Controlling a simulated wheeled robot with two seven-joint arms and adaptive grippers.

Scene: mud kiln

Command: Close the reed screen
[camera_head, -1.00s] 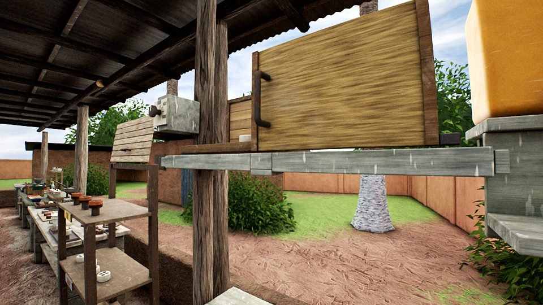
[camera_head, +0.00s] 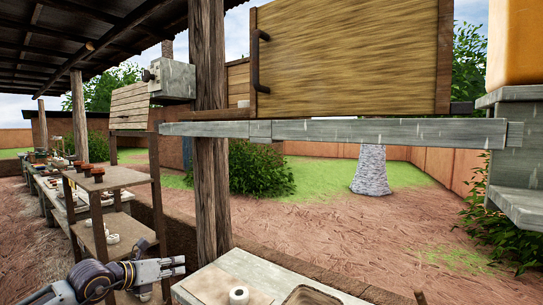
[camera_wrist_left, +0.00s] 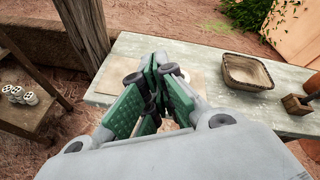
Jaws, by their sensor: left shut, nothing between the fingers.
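The reed screen (camera_head: 350,62) is a straw-coloured panel in a brown frame, raised on a grey beam in the head view. Its upper edge is cut off by the picture. A dark upright handle (camera_head: 256,62) is on its left side. Left of the handle is an uncovered gap with planks behind it. My left gripper (camera_head: 181,266) is low at the left, well below and left of the handle, touching nothing I can see. In the left wrist view its green-padded fingers (camera_wrist_left: 158,64) are together and empty. My right gripper is out of view.
A wooden post (camera_head: 208,130) stands between the shelf rack (camera_head: 115,180) and the screen. Below is a pale bench (camera_head: 205,285) with a white roll (camera_head: 238,296). A shallow basin (camera_wrist_left: 248,72) and small wooden box (camera_wrist_left: 300,103) show in the wrist view.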

